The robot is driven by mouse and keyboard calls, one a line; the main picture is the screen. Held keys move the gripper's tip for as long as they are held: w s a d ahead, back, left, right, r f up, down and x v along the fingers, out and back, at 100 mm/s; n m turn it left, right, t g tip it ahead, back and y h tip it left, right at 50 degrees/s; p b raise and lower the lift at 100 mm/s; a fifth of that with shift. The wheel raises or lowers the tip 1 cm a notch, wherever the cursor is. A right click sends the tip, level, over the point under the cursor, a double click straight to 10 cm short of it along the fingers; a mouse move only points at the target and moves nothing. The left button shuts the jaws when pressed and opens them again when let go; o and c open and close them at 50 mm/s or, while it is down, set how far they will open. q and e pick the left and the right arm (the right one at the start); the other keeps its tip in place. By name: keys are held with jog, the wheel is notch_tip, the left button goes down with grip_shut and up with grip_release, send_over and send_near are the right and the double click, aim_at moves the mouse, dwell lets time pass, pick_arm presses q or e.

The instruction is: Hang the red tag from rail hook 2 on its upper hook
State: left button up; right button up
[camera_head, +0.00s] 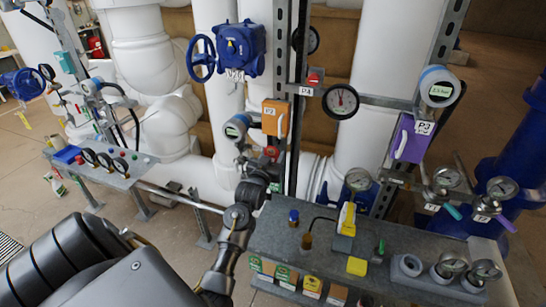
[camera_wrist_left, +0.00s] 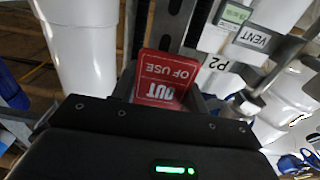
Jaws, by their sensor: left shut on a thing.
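My left gripper (camera_head: 266,168) reaches up in front of the vertical strut, just below the orange P2 box (camera_head: 275,118). It is shut on the red tag (camera_wrist_left: 166,78), which shows large in the left wrist view with white "OUT OF USE" lettering, upside down. A small red patch (camera_head: 271,151) at the gripper's tip in the head view looks like the same tag.
A strut (camera_head: 281,75), a white-faced gauge (camera_head: 340,101) and a blue valve actuator (camera_head: 240,50) surround the gripper.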

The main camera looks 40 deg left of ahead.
pick_arm(q)
jog(key=shift+x, duration=0.85)
jog(key=shift+w+b, duration=0.2)
jog(key=shift+b, duration=0.1)
jog(key=shift+w+a, duration=0.15)
jog(key=shift+w, duration=0.15)
